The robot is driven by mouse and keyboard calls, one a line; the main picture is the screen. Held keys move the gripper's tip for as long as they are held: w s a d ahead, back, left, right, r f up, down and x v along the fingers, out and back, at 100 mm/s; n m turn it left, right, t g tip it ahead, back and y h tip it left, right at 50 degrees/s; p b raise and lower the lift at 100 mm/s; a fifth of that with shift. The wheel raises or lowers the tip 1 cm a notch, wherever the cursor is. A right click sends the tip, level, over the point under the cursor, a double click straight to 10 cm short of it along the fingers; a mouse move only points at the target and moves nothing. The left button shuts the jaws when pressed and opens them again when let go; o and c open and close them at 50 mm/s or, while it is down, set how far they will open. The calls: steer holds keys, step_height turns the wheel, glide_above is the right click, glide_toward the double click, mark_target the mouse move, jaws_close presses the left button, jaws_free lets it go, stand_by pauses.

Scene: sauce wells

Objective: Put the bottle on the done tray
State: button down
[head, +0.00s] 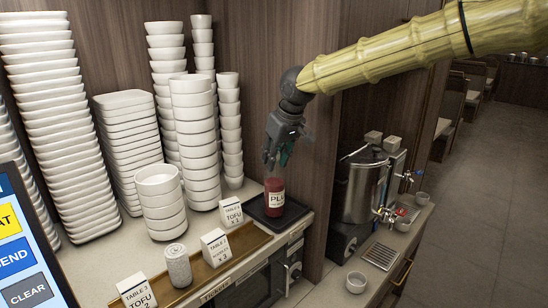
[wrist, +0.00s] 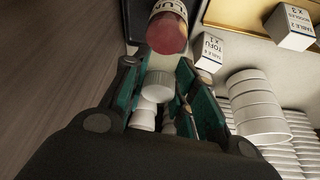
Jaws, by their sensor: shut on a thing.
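The bottle (head: 274,209) is clear with red contents and a white label that reads "PLU" in part. It is upright at the small black tray (head: 296,211), at the right end of the counter. Its base looks on or just above the tray; I cannot tell if it touches. My gripper (head: 277,158) comes down from above and is shut on the bottle's upper part. In the wrist view the bottle's red body (wrist: 168,34) and its pale ribbed cap (wrist: 157,86) show between the fingers.
White bowl stacks (head: 160,200) stand behind. A dark wooden panel (head: 312,180) rises right of the tray, with a steel urn (head: 363,188) beyond.

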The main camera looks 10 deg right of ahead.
steer(key=shift+d+f, duration=0.1)
steer(key=shift+f, duration=0.55)
steer(key=c, duration=1.1)
jaws_free()
steer(key=shift+r, duration=0.1)
steer(key=b+v, duration=0.4)
steer(key=v, duration=0.8)
